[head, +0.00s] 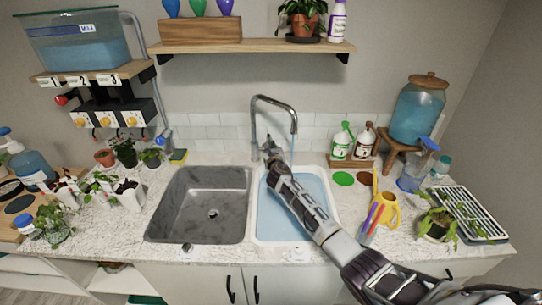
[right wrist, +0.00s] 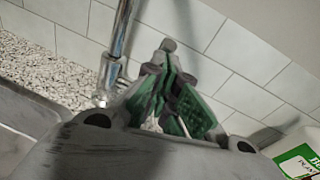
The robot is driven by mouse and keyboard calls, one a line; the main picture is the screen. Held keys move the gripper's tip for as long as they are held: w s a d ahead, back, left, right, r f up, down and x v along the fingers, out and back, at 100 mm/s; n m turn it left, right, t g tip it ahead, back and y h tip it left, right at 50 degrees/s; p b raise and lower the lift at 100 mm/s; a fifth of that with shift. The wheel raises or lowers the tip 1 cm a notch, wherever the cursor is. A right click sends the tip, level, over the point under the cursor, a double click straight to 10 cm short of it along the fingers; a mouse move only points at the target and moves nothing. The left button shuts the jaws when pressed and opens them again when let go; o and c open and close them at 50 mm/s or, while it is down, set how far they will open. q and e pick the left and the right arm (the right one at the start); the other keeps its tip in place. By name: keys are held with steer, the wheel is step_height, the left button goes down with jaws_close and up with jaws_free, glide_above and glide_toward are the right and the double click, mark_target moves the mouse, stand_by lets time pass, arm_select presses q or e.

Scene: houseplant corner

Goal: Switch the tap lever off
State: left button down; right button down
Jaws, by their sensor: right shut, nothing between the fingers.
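The grey gooseneck tap (head: 254,122) stands behind the sinks, its spout curving over the right basin. A thin bluish stream (head: 294,146) shows below the spout. The tap's post (right wrist: 118,42) also shows in the right wrist view, left of my fingers. My right gripper (head: 269,147) reaches over the right basin, close beside the tap post. In the wrist view the green-padded fingers of this gripper (right wrist: 168,50) meet at their tips, with nothing between them. I cannot make out the lever apart from the fingers, nor whether they touch it. My left gripper is not in view.
The right basin (head: 262,225) looks light blue inside; the left basin (head: 197,205) is grey and empty. Green and brown bottles (head: 341,142) stand right of the tap, near a yellow watering can (head: 388,211). A shelf (head: 250,46) hangs above.

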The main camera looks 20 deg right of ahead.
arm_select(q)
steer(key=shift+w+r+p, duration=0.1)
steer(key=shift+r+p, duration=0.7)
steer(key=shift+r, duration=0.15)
arm_select(e)
steer(key=shift+w+d+r, duration=0.25)
steer(key=shift+w+r, duration=0.3)
steer(key=shift+w, duration=0.25)
steer(key=shift+w+d+r, duration=0.2)
steer(key=shift+w+r, duration=0.35)
steer(key=shift+w, duration=0.2)
steer(key=shift+f, duration=0.1)
